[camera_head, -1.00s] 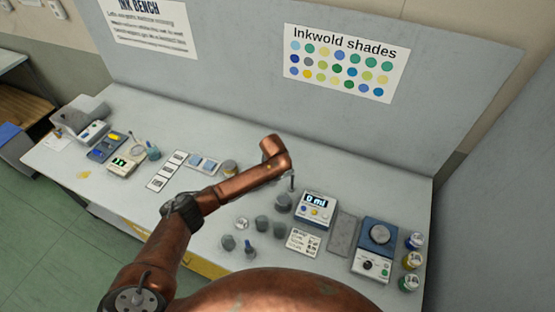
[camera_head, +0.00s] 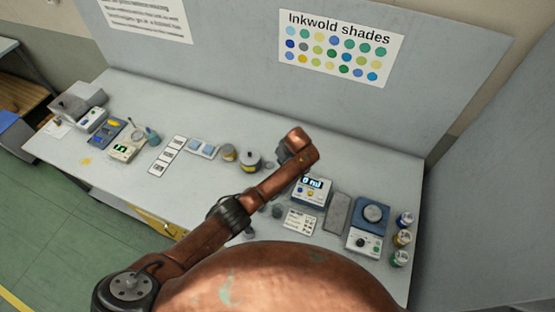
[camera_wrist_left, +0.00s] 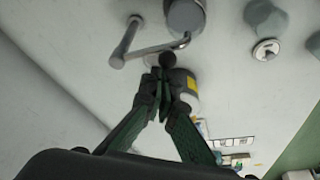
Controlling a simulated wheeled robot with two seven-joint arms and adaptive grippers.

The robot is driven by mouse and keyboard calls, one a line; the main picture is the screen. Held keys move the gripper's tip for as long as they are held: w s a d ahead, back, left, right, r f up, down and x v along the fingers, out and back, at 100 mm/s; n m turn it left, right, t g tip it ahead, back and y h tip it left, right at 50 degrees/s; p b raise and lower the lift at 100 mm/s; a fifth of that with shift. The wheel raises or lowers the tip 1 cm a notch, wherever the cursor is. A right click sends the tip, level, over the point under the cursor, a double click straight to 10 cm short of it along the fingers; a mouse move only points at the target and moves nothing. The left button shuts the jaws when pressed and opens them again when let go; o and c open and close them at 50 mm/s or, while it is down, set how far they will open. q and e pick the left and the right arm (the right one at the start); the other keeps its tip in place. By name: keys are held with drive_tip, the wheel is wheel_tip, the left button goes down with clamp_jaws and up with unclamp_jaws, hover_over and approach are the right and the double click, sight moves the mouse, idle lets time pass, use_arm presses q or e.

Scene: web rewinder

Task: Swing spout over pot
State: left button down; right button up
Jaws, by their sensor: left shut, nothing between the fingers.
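In the left wrist view the spout (camera_wrist_left: 150,51) is a bent grey metal tube, with one leg running up the picture and the other pointing right. My left gripper (camera_wrist_left: 166,64) is shut and empty, its fingertips right beside the tube's right-hand end; I cannot tell whether they touch. In the head view the pot (camera_head: 249,163) stands on the bench left of my left wrist. There my left gripper (camera_head: 282,155) is mostly hidden by the wrist, and the spout cannot be made out.
The dispenser with a "0 ml" display (camera_head: 312,190) stands right of my wrist. A small jar (camera_head: 228,153) stands left of the pot. A back panel (camera_head: 220,75) rises behind the bench.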

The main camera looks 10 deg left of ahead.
use_arm(q)
drive_tip(key=shift+s+d+n, duration=0.1)
drive_tip(key=shift+n, duration=0.2)
use_arm(e)
drive_tip(key=shift+a, duration=0.2)
use_arm(q)
drive_tip(key=w+a+r, duration=0.1)
drive_tip(key=w+a, duration=0.2)
drive_tip(key=v, duration=1)
drive_tip(key=shift+d+b, duration=0.25)
drive_tip(key=shift+b, duration=0.1)
use_arm(e)
drive_tip(key=shift+w+d+f, duration=0.15)
drive_tip(key=shift+w+f, duration=0.2)
drive_tip(key=shift+w, duration=0.05)
use_arm(q)
drive_tip(key=shift+f, duration=0.15)
